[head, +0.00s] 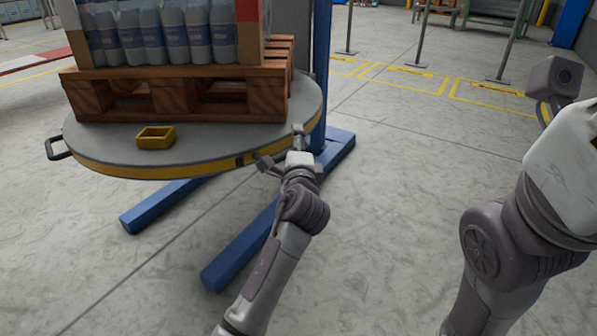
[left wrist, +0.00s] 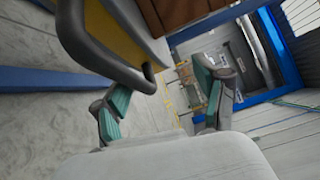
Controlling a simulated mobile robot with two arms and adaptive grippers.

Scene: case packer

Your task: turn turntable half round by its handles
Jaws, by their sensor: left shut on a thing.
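The round grey turntable (head: 215,145) has a yellow rim and stands on a blue frame. One dark looped handle (head: 58,150) sticks out from its left edge, with no gripper near it. My left gripper (head: 280,147) is at the front right of the rim. That handle is largely hidden by the gripper in the head view. My right arm shows at the right, but its gripper's fingers do not.
A wooden pallet (head: 180,92) with bottles (head: 165,38) rests on the turntable. A small yellow open box (head: 156,137) sits near the front rim. Blue base legs (head: 240,245) reach out over the floor. A blue post (head: 320,70) stands behind. Floor to the right is open.

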